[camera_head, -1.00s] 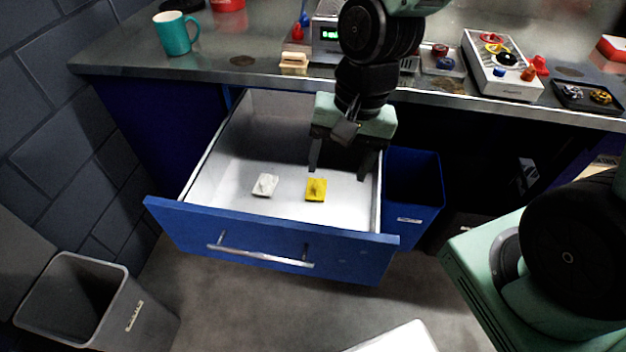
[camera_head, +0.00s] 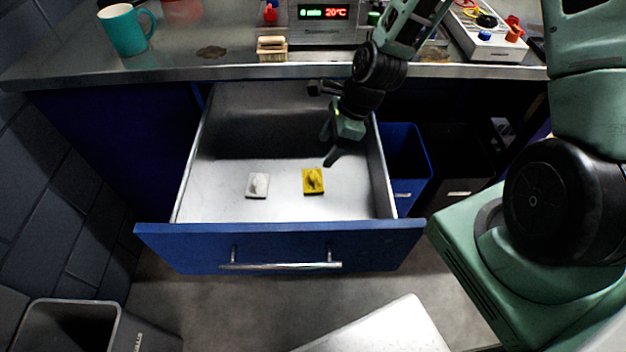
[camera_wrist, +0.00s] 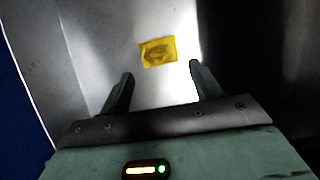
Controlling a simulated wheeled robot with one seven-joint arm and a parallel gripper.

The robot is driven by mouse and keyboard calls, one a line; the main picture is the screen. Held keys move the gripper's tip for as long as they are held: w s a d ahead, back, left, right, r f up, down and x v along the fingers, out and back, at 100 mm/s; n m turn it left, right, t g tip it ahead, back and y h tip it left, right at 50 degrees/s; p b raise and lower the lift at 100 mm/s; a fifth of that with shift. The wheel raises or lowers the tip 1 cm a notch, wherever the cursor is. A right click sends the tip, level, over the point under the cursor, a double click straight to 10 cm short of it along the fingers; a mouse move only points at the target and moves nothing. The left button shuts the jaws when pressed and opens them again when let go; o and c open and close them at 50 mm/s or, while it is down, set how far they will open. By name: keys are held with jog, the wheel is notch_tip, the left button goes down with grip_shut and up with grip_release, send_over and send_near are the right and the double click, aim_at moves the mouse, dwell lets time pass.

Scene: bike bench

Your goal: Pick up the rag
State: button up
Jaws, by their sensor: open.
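The rag could be either of two small folded cloths lying flat on the drawer floor; I cannot tell which is meant. The yellow cloth (camera_head: 313,181) lies right of the middle, and the white cloth (camera_head: 257,186) lies to its left. My gripper (camera_head: 331,160) is over the drawer, just above and right of the yellow cloth, apart from it. In the wrist view my open, empty gripper (camera_wrist: 160,84) has the yellow cloth (camera_wrist: 158,52) beyond its fingertips, roughly between them. The white cloth is not in the wrist view.
The blue-fronted drawer (camera_head: 280,242) is pulled open, with walls on both sides. A blue bin (camera_head: 404,160) is right of the drawer.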

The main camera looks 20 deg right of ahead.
aim_at(313, 175)
jog(key=x, duration=0.4)
jog(key=shift+f, duration=0.1)
jog(key=x, duration=0.4)
jog(key=shift+s+d+f, duration=0.1)
jog(key=shift+s+f, duration=0.05)
jog(key=shift+s, duration=0.25)
jog(key=shift+w+f, duration=0.1)
jog(key=shift+f, duration=0.4)
jog(key=c, duration=1)
